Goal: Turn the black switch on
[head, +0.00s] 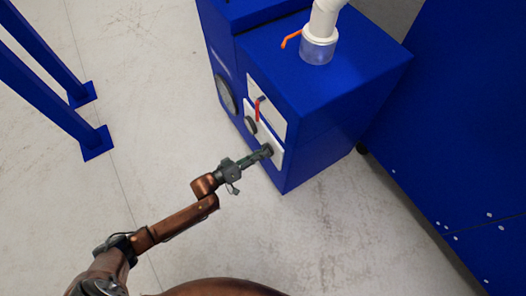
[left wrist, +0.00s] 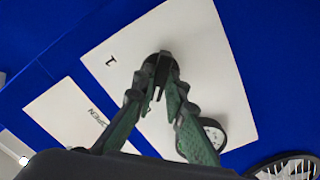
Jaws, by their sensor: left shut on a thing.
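The black switch (left wrist: 160,62) sits on a white panel (left wrist: 205,65) beside a printed "1" in the left wrist view. My left gripper (left wrist: 162,78) is shut on the switch, its two green-grey fingers meeting at it and hiding part of it. In the head view my left gripper (head: 265,152) reaches the front of the blue machine (head: 315,110) at its lower white panel, and the switch there is mostly hidden by the fingers. The exact angle of the switch is hard to tell. My right gripper is not in view.
A round dial (left wrist: 213,134) is on the same panel, close to the fingers. Another white panel (head: 272,100) with a red handle (head: 258,108) is above. A white pipe (head: 324,18) and an orange lever (head: 291,39) are on top. Blue posts (head: 45,85) stand left; floor between is clear.

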